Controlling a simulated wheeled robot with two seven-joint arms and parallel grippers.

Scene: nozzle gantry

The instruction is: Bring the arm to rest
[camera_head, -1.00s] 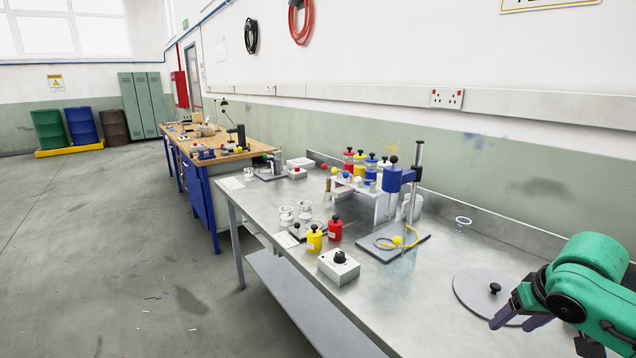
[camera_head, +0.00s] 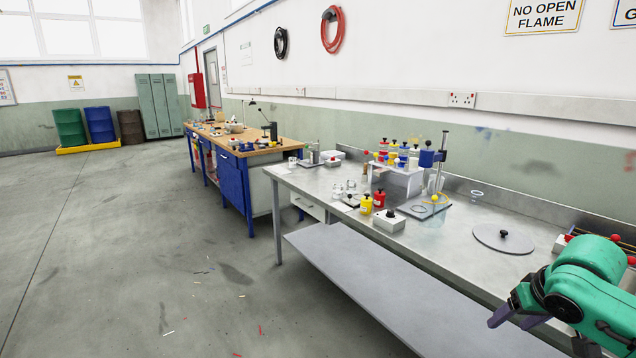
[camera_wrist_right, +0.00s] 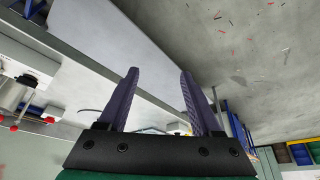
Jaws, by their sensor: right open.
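My right gripper (camera_head: 518,318) is at the lower right of the head view, on the green arm. In that picture it overlaps the front edge of the steel bench (camera_head: 455,245). Its two dark purple fingers also show in the right wrist view (camera_wrist_right: 158,98), spread apart with nothing between them. The steel bench holds a gantry stand with a blue nozzle head (camera_head: 431,158), a yellow bottle (camera_head: 366,205), a red bottle (camera_head: 379,199) and a white control box with a black knob (camera_head: 389,222). My left gripper is not in view.
A round grey lid with a black knob (camera_head: 503,240) lies on the bench to the right. A lower shelf (camera_head: 390,290) runs under the bench. A wooden workbench (camera_head: 240,146) stands farther back. The floor to the left (camera_head: 110,250) is open, with small scraps.

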